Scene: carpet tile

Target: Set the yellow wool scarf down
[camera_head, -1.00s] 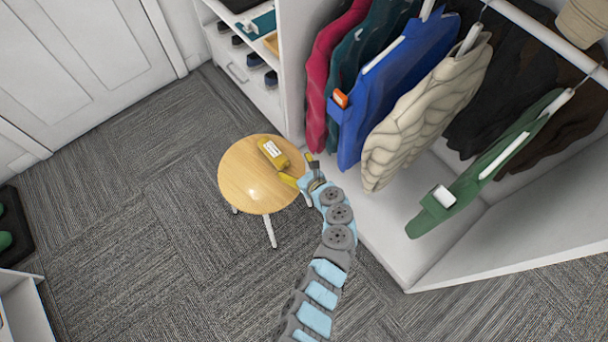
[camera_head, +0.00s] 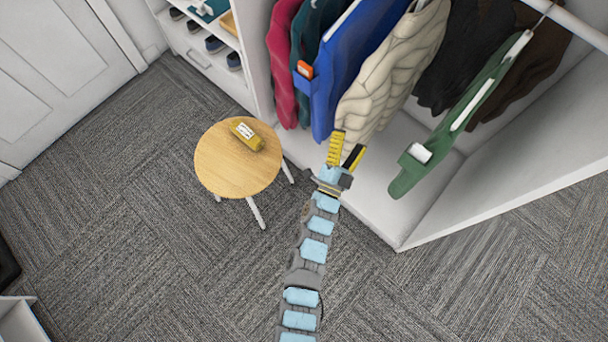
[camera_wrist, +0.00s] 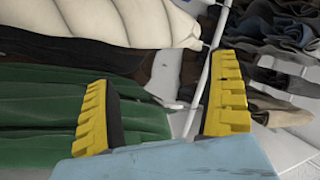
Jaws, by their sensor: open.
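The yellow wool scarf (camera_head: 246,135) lies folded, with a white label on top, on the round wooden stool (camera_head: 217,168). My gripper (camera_head: 346,148) is open and empty, to the right of the stool and apart from the scarf, in front of the cream padded jacket. In the wrist view my gripper's yellow fingers (camera_wrist: 165,115) are spread wide with nothing between them that they hold. The scarf is not in the wrist view.
Hanging clothes are close to my gripper: a cream padded jacket (camera_head: 398,70), a blue coat (camera_head: 350,65) and a green garment (camera_head: 445,140). The wardrobe's white base (camera_head: 425,185) is below them. Carpet left of the stool is clear.

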